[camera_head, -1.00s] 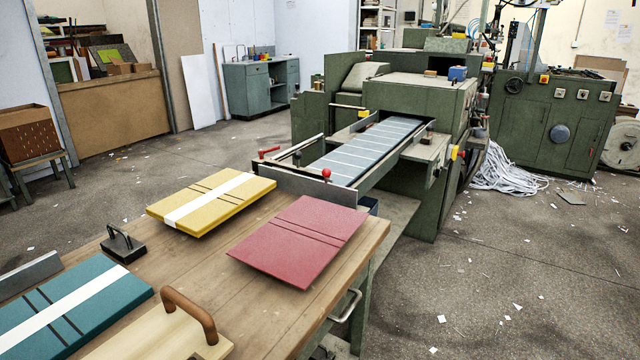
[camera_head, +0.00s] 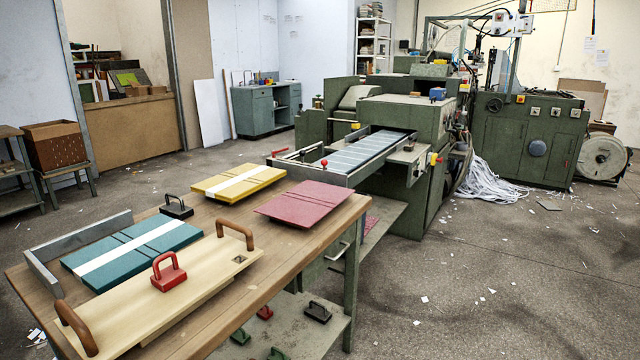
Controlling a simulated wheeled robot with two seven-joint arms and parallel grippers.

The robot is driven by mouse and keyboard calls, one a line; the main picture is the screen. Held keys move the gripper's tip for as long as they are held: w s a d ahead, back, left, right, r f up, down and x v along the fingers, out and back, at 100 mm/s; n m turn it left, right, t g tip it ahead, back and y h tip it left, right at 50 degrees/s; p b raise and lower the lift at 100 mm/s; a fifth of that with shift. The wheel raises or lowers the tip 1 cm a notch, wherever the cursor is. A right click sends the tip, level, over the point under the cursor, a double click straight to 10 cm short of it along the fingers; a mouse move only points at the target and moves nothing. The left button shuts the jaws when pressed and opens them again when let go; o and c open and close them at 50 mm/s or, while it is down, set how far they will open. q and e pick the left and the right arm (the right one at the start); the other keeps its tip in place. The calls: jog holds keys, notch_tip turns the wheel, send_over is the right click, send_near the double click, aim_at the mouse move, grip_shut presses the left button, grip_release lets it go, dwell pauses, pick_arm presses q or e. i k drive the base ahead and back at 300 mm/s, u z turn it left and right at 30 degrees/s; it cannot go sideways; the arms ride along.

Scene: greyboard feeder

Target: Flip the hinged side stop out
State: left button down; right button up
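The green feeder machine (camera_head: 405,125) stands beyond the workbench. Its conveyor bed (camera_head: 362,150) holds a row of grey-blue boards. Low metal rails run along both sides of the bed. A red ball knob (camera_head: 324,163) stands up at the bench end of the near rail. A small red handle (camera_head: 277,153) sits at the far rail's end. Which part is the hinged side stop, and its exact position, I cannot tell at this size. Neither of my grippers is in view.
The wooden workbench (camera_head: 235,290) carries a yellow board stack (camera_head: 222,189), a red stack (camera_head: 325,192), a teal stack (camera_head: 100,265), a wooden board with brown handles (camera_head: 130,312) and a red-handled block (camera_head: 168,275). The floor (camera_head: 480,270) right of the bench is open, with paper scraps.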

aim_at(297, 172)
jog(key=u, duration=0.1)
jog(key=k, duration=0.1)
jog(key=z, duration=1.1)
jog(key=i, duration=1.85)
jog(key=u, duration=0.8)
